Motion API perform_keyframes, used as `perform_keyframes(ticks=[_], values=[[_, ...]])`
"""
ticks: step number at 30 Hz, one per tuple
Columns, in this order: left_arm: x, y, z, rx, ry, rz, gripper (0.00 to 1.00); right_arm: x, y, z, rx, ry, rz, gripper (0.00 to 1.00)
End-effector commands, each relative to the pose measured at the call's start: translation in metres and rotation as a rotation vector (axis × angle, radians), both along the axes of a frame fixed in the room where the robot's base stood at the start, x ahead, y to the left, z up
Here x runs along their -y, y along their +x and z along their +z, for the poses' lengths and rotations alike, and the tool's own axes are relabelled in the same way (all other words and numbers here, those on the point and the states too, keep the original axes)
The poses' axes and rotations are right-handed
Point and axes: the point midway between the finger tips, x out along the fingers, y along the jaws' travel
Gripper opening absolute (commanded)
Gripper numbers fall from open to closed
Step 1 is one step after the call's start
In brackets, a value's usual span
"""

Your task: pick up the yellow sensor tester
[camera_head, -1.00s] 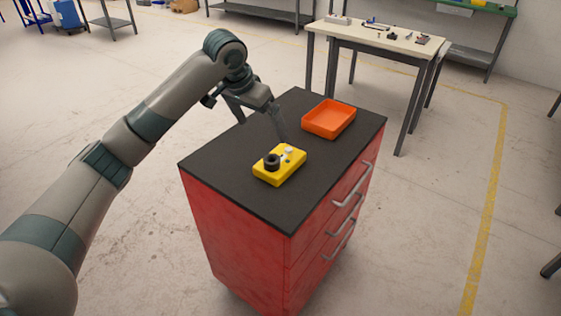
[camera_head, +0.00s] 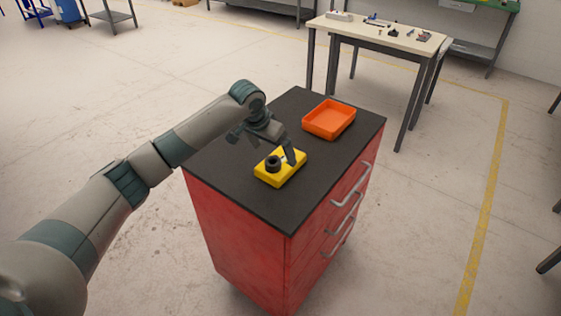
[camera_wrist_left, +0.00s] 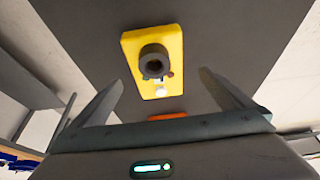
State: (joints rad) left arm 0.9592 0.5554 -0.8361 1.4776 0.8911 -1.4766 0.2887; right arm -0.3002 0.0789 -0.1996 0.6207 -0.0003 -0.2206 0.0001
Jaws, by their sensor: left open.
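The yellow sensor tester (camera_head: 272,177) lies flat on the black top of the red drawer cabinet, with a dark round knob on its upper face. My left gripper (camera_head: 272,150) is low over the cabinet top, at the tester's far side, with one finger in front of part of it. In the left wrist view the tester (camera_wrist_left: 134,55) appears ahead of the open fingers (camera_wrist_left: 165,95), roughly centred between them, with nothing held. Whether a finger touches the tester I cannot tell. My right gripper is not in view.
An orange tray (camera_head: 329,119) stands on the far right of the cabinet top (camera_head: 245,200), empty. The near part of the top is clear. A light table (camera_head: 375,33) with small items stands behind, apart from the cabinet.

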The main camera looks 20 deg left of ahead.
Motion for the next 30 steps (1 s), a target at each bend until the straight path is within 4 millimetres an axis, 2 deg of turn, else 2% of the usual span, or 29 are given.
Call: perform_keyframes(ticks=[5, 17, 24, 30], values=[[0.001, 0.003, -0.007, 0.001, 0.001, -0.001, 1.00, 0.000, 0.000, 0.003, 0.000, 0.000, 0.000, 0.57], [0.002, 0.004, -0.009, 0.000, 0.000, 0.000, 1.00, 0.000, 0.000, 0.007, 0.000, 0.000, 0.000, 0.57], [0.011, 0.013, -0.030, -0.002, -0.001, 0.001, 1.00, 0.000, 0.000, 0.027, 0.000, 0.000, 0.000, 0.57], [0.014, 0.021, -0.050, 0.000, 0.000, 0.000, 1.00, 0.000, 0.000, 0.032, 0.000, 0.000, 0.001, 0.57]])
